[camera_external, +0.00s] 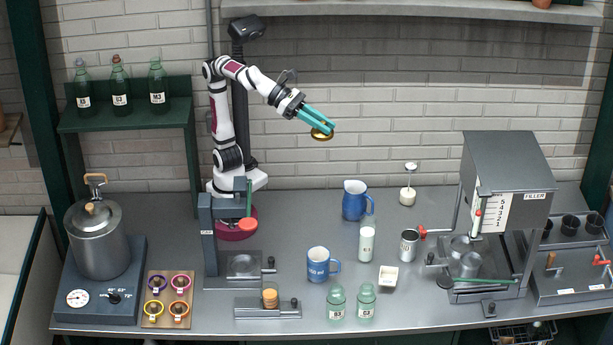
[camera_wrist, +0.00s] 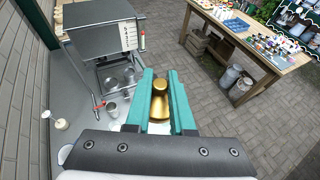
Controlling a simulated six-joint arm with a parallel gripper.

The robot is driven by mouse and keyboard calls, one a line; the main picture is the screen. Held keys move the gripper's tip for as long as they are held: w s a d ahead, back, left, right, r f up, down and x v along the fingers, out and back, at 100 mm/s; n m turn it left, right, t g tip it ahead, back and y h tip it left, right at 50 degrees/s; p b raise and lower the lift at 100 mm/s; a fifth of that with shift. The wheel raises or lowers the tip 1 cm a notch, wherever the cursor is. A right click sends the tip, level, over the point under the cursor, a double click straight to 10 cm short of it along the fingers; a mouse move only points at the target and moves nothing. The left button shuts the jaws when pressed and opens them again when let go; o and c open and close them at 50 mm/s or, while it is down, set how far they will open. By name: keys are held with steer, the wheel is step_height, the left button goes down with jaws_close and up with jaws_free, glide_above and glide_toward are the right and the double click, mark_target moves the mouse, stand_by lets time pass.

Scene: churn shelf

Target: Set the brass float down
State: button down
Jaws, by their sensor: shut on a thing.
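The brass float (camera_external: 321,134) is a small golden piece held high above the metal bench (camera_external: 330,210), in front of the brick wall. My gripper (camera_external: 321,123) has teal fingers and is shut on it. In the wrist view the brass float (camera_wrist: 159,98) sits between the two teal fingers of my gripper (camera_wrist: 162,88), with a narrow neck toward the tips and a wider body. Its far side is hidden. It touches nothing but the fingers.
Below stand a blue jug (camera_external: 355,200), a blue mug (camera_external: 318,265), a white bottle (camera_external: 366,244), a metal can (camera_external: 409,245) and green bottles (camera_external: 336,302). The filler machine (camera_external: 507,165) stands right, the capper (camera_external: 209,240) left. Bench space behind the mug is clear.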

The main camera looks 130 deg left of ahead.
steer(key=shift+r, duration=0.85)
steer(key=s+d+f+m+h, duration=0.1)
steer(key=s+d+m+h, duration=0.15)
steer(key=d, duration=0.95)
steer(key=s+d+m+h, duration=0.2)
steer(key=s+d, duration=0.2)
steer(key=d, duration=0.8)
steer(key=s+d+m+h, duration=0.2)
steer(key=s+d, duration=0.6)
steer(key=s, duration=0.3)
steer(key=s+d+m+h, duration=0.25)
steer(key=s+d, duration=0.45)
steer(key=s, duration=0.5)
steer(key=shift+n, duration=0.5)
steer(key=f, duration=5.5)
steer(key=shift+w+d+f, duration=0.1)
steer(key=shift+w+d, duration=0.05)
steer(key=shift+w, duration=0.2)
steer(key=shift+f, duration=0.15)
